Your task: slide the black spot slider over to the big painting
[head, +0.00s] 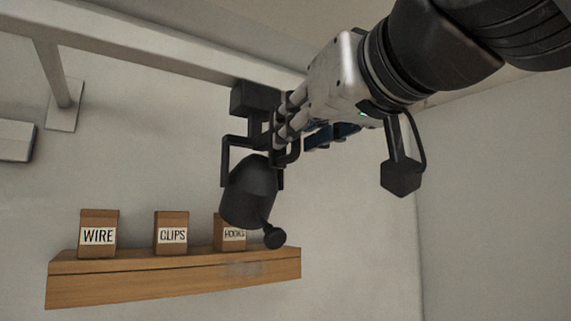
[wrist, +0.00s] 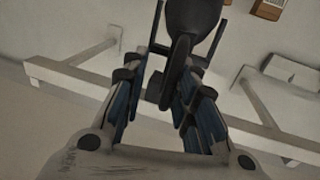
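The black spot slider hangs from the pale rail near its right end in the head view. Its dark block (head: 254,98) sits at the rail, and its lamp head (head: 250,190) tilts downward in a bracket. My gripper (head: 288,148) is at the bracket's right side, around or against a dark handle there. In the wrist view the gripper's blue-padded fingers (wrist: 162,85) lie on either side of the dark handle (wrist: 178,65), with the lamp head (wrist: 192,14) beyond. Whether the fingers press on it is not clear. No painting is in view.
The rail (head: 140,38) runs along the wall, held by a bracket arm (head: 64,85). Below is a wooden shelf (head: 170,285) with boxes labelled WIRE (head: 98,218), CLIPS (head: 171,220) and a partly hidden third. A pale box (head: 15,140) is at the left edge.

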